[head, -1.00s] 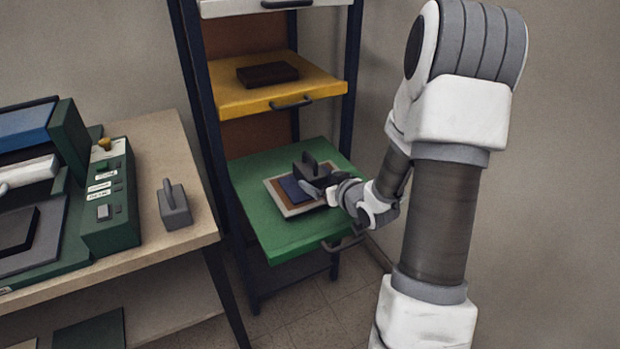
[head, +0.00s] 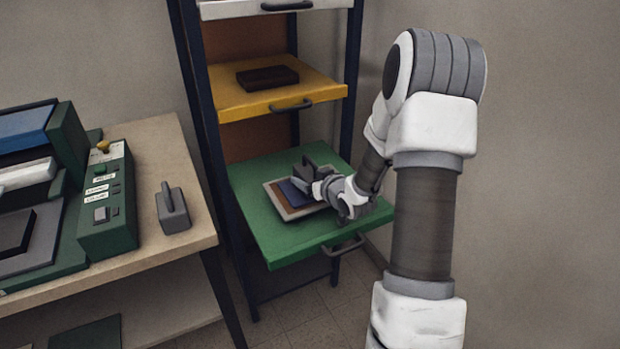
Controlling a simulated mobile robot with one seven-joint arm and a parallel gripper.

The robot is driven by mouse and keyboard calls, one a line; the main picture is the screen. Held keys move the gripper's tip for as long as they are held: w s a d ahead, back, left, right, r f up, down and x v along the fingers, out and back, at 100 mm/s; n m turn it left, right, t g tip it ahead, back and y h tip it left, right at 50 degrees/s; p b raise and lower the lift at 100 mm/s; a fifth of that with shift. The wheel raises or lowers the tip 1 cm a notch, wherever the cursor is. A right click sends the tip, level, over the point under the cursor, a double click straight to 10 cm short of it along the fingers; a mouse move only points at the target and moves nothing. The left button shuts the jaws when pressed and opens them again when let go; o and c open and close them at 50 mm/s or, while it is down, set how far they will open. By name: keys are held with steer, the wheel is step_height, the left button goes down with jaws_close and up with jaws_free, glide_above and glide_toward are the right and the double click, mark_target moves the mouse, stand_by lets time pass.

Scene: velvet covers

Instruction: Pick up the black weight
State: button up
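The black weight (head: 320,169), a dark block with an upright handle, is on the pulled-out green shelf. It stands over a blue piece (head: 291,193) that lies on a brown and white framed board (head: 274,200). My gripper (head: 308,184) is right at the near side of the weight and hides part of it. One pale finger reaches along the weight's left front. The other finger is hard to make out, so I cannot tell whether the gripper is open, or whether it touches the weight.
A similar grey weight (head: 174,210) with a handle stands on the table (head: 160,150) at left, beside a green control box (head: 110,235). A yellow shelf (head: 235,98) with a dark brown block (head: 267,77) is above the green shelf (head: 262,232). Dark rack posts flank the shelves.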

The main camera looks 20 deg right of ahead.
jaws_close()
steer(key=shift+w+r, duration=0.1)
steer(key=shift+r, duration=0.1)
